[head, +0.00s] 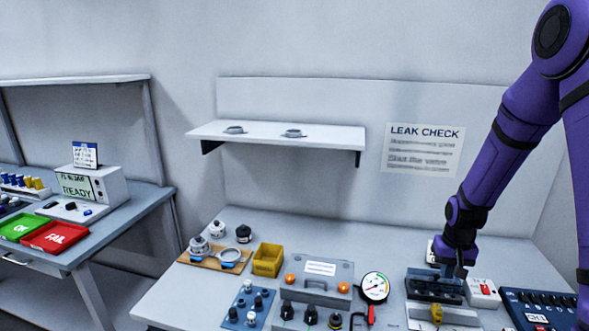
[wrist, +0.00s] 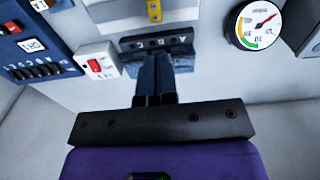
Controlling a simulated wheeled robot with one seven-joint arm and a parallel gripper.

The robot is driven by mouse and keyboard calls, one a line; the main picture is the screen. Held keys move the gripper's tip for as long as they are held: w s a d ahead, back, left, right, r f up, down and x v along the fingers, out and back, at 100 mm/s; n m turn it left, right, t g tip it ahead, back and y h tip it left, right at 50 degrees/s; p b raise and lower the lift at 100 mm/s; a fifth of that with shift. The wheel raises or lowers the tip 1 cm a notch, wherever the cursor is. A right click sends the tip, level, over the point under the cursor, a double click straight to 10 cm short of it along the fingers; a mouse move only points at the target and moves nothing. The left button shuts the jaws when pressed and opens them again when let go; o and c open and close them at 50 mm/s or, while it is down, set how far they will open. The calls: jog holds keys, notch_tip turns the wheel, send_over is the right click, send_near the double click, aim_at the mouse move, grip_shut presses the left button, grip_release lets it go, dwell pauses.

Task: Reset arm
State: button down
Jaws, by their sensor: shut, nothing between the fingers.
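My purple arm reaches down from the right in the head view. My gripper (head: 459,274) is at its end, pointing down over a dark block fixture (head: 425,287) on the right part of the bench. In the wrist view my gripper (wrist: 162,62) shows two dark fingers side by side, shut with nothing between them. Their tips are close to the dark fixture (wrist: 156,43), which has small white marks. I cannot tell whether the tips touch it.
A red-switch box (head: 484,292) and a blue panel (head: 538,309) stand right of my gripper. A pressure gauge (head: 374,287), grey case (head: 318,281) and yellow bin (head: 268,259) are to the left. A wall shelf (head: 270,134) is above. The rear bench surface is clear.

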jog(key=s+a+r+n+t, duration=0.1)
jog(key=s+a+r, duration=0.15)
jog(key=r, duration=0.55)
jog(key=s+a+r+t, duration=0.1)
jog(key=s+a+r, duration=0.1)
jog(key=s+r, duration=0.35)
jog(key=s+a+r+n+t, duration=0.1)
jog(key=a+r, duration=0.2)
jog(key=r, duration=0.7)
jog(key=s+a+r+t, duration=0.1)
jog(key=s+r, duration=0.3)
jog(key=s, duration=0.4)
jog(key=s+a+r+n, duration=0.1)
jog(key=s+a+r, duration=0.2)
jog(key=s, duration=0.6)
jog(key=shift+s+a+r+t, duration=0.3)
jog(key=shift+r+t, duration=0.1)
jog(key=shift+r, duration=0.55)
